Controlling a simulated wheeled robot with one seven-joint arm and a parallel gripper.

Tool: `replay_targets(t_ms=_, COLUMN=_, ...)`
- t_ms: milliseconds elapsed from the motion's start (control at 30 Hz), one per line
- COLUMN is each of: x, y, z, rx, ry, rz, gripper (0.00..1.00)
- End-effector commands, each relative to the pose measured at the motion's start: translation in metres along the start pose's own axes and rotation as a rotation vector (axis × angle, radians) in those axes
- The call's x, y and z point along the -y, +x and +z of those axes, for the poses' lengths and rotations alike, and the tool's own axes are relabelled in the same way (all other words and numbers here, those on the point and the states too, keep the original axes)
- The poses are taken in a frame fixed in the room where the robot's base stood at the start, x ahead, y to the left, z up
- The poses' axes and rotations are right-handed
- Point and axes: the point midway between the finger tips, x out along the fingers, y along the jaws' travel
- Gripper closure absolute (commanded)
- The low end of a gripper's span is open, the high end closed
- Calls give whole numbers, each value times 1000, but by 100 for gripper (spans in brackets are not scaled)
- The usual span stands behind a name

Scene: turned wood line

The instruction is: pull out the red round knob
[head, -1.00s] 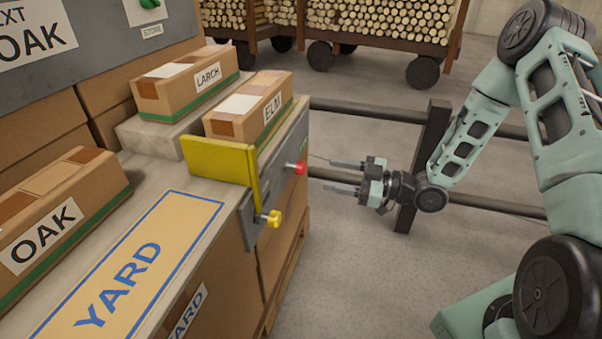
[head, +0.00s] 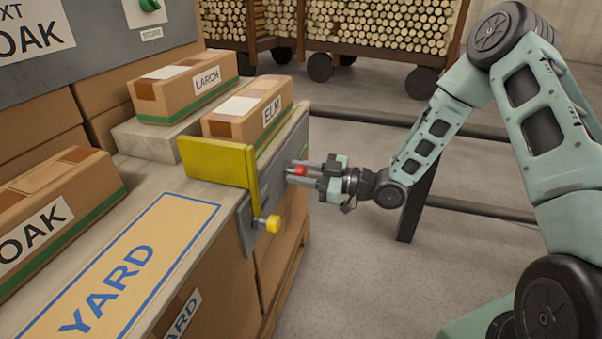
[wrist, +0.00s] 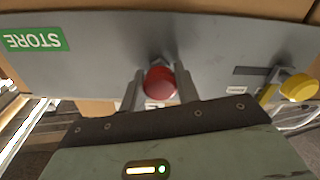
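The red round knob (head: 300,170) sits on the grey metal plate (head: 285,145) at the end of the counter. It also shows in the middle of the wrist view (wrist: 159,84). My gripper (head: 290,170) reaches it from the right in the head view, with one finger on each side of the knob. In the wrist view the fingers (wrist: 160,90) lie close against both sides of the knob, and I see no clear gap. The knob's stem is mostly hidden behind its head.
A yellow knob (head: 272,223) sits lower on the plate, beside the yellow gate (head: 218,160). Boxes marked ELM (head: 245,112) and LARCH (head: 185,85) lie above. A dark post and rails (head: 415,200) stand behind my arm. Open floor lies to the right.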

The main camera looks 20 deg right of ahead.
Motion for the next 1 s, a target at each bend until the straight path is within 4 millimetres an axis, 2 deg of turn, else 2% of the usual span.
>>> replay_targets(t_ms=33, x=0, y=0, z=0, rx=0, ry=0, rz=0, gripper=83)
replay_targets(t_ms=100, x=0, y=0, z=0, rx=0, ry=0, rz=0, gripper=100)
replay_targets(t_ms=267, x=-1, y=-6, z=0, rx=2, ry=1, rz=2, gripper=100)
replay_targets(t_ms=500, x=0, y=-35, z=0, rx=3, ry=1, rz=1, gripper=100)
replay_targets(t_ms=733, x=0, y=-37, z=2, rx=4, ry=2, rz=1, gripper=100)
replay_targets(t_ms=767, x=0, y=-37, z=2, rx=4, ry=2, rz=1, gripper=63)
replay_targets(t_ms=800, x=0, y=-37, z=2, rx=4, ry=2, rz=1, gripper=52)
replay_targets(t_ms=833, x=0, y=-37, z=1, rx=4, ry=2, rz=1, gripper=47)
replay_targets(t_ms=1000, x=0, y=-36, z=1, rx=2, ry=1, rz=1, gripper=47)
